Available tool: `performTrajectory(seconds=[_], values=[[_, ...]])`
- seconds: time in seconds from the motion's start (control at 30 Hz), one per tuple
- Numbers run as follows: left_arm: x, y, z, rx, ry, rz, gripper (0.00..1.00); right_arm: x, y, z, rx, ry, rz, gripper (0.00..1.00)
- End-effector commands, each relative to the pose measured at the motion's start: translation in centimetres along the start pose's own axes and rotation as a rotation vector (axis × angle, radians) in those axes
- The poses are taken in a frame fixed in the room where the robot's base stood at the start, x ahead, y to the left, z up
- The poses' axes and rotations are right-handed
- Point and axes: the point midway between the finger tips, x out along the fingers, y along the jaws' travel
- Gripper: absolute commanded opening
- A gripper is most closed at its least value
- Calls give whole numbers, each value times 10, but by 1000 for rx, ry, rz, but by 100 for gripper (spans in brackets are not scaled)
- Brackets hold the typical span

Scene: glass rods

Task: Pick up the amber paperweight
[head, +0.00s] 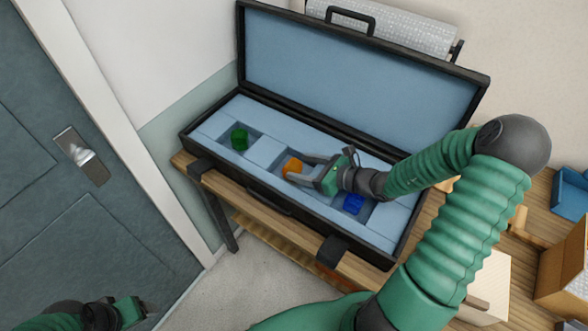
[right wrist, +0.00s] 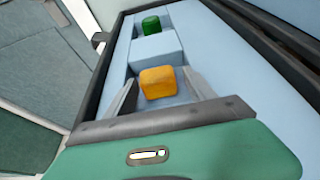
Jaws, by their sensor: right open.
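The amber paperweight (head: 293,167) sits in the middle recess of the open black case (head: 300,205) with pale blue lining. My right gripper (head: 296,168) is open with its fingers around the paperweight. In the right wrist view the orange-yellow block (right wrist: 158,82) lies between the two grey fingertips, with small gaps on both sides. I cannot tell whether either finger touches it. My left gripper (head: 128,308) is at the lower left of the head view, far from the case; its jaws are not clear.
A green block (head: 239,138) sits in the left recess and a blue block (head: 353,204) in the right one. The raised lid (head: 350,75) stands behind. The case rests on a wooden table (head: 260,222). A door (head: 60,160) is at left.

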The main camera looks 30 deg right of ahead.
Motion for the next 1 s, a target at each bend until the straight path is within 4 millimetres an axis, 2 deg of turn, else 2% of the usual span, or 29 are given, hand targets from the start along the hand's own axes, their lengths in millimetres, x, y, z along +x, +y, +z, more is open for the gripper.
performTrajectory(seconds=[0.2, 0.23, 0.7, 0.9, 1.0], values=[[0, 0, 0, 0, 0, 0, 73, 2, 2, 1, -2, 0, 0, 64], [0, 0, 0, 0, 0, 0, 73, 2, 2, 1, -2, 0, 0, 61], [0, 0, 0, 0, 0, 0, 73, 2, 0, 0, 0, 1, 0, 0], [0, 0, 0, 0, 0, 0, 73, 2, 0, 0, 0, 1, -1, 0], [-3, 0, -1, 0, 0, 0, 73, -2, -1, 8, -4, 1, -2, 0]])
